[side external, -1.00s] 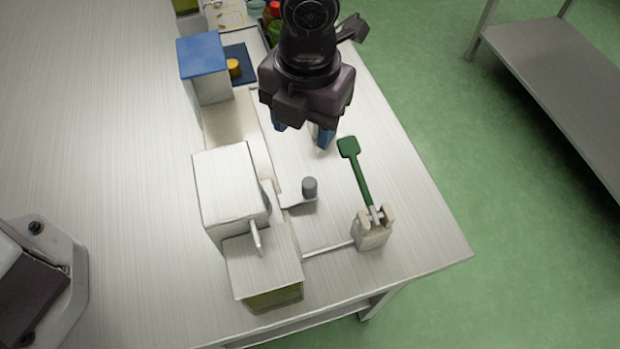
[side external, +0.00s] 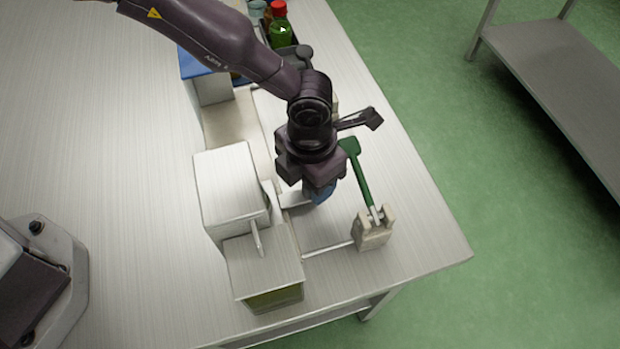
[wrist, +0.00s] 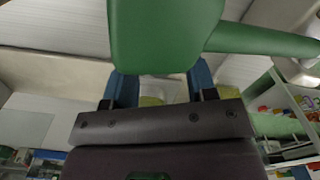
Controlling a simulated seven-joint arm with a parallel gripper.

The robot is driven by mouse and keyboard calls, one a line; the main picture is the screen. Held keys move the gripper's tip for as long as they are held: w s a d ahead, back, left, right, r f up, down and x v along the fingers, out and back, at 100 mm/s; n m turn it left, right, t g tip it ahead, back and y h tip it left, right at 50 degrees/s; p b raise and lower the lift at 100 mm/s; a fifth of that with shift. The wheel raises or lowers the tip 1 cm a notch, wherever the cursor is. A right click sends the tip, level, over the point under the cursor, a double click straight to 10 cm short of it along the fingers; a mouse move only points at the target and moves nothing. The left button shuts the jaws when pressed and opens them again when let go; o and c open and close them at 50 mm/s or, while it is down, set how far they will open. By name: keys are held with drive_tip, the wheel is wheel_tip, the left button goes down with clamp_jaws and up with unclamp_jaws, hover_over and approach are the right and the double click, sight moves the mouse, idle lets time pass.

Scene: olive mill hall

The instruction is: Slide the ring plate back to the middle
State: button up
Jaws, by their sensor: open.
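A flat light plate (side external: 292,199), which seems to be the ring plate, sticks out from the right side of the white box-shaped machine (side external: 228,185). Its upright grey knob is now hidden behind my gripper (side external: 320,193). My gripper points down over the plate's outer end with its blue fingers at the knob's place. In the wrist view, the blue fingers (wrist: 162,88) stand apart and open. A green paddle handle (wrist: 165,35) fills the top of that view, and the knob cannot be made out. I cannot tell whether the fingers touch the knob.
The green-handled lever (side external: 362,180) rises from a beige block (side external: 373,230) just right of my gripper. A thin pale rod (side external: 327,249) runs along the table to that block. A blue-topped box (side external: 203,62) and a green bottle with red cap (side external: 280,25) stand behind.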

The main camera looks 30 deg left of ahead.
drive_tip(key=shift+f, duration=0.85)
clamp_jaws()
drive_tip(key=w+a, duration=0.6)
drive_tip(key=shift+w+a, duration=0.1)
unclamp_jaws()
drive_tip(key=shift+r, duration=0.15)
wheel_tip(320, 180, up, 13)
